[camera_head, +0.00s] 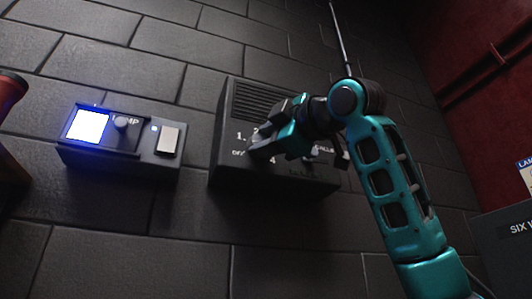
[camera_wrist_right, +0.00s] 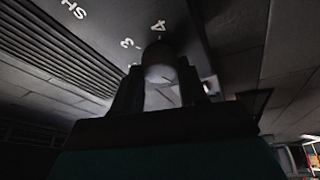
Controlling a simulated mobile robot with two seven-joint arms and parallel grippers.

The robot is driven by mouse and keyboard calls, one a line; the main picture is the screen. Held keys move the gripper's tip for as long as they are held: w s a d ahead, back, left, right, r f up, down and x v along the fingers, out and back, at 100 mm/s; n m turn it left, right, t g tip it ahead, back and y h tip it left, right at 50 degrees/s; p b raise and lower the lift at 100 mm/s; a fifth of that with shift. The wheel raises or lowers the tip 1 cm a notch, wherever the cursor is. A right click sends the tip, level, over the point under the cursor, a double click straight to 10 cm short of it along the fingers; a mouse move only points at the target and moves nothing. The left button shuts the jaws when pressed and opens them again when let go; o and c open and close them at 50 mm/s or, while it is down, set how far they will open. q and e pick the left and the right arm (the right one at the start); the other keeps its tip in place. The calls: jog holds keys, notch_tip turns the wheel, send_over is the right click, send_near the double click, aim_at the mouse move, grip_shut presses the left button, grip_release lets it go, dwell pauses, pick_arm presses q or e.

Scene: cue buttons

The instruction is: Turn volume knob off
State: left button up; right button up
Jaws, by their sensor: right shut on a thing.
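My right gripper (camera_head: 262,145) reaches the box from the right and is shut on the knob. In the right wrist view the knob sits between the two fingers (camera_wrist_right: 158,95), with the marks 3 and 4 beyond it. The gripper hides most of the knob in the head view, and where its pointer stands cannot be told. My left gripper is not in view.
A lamp box (camera_head: 120,160) with a lit blue-white panel (camera_head: 87,126), a small knob (camera_head: 122,122) and a pale switch (camera_head: 167,140) is left of the radio box. A slatted grille (camera_head: 258,100) tops the radio box. A dark red wall (camera_head: 465,80) is at right.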

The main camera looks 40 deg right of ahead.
jog(key=shift+r+n+g+y, duration=0.15)
jog(key=shift+n+g+y, duration=0.2)
jog(key=shift+n, duration=0.85)
jog(key=o, duration=1)
jog(key=shift+o, duration=0.2)
jog(key=s+d+f+b, duration=0.1)
jog(key=s+b, duration=0.1)
jog(key=s, duration=1.1)
jog(key=shift+d+f, duration=0.25)
jog(key=shift+f, duration=0.15)
jog(key=shift+w, duration=0.15)
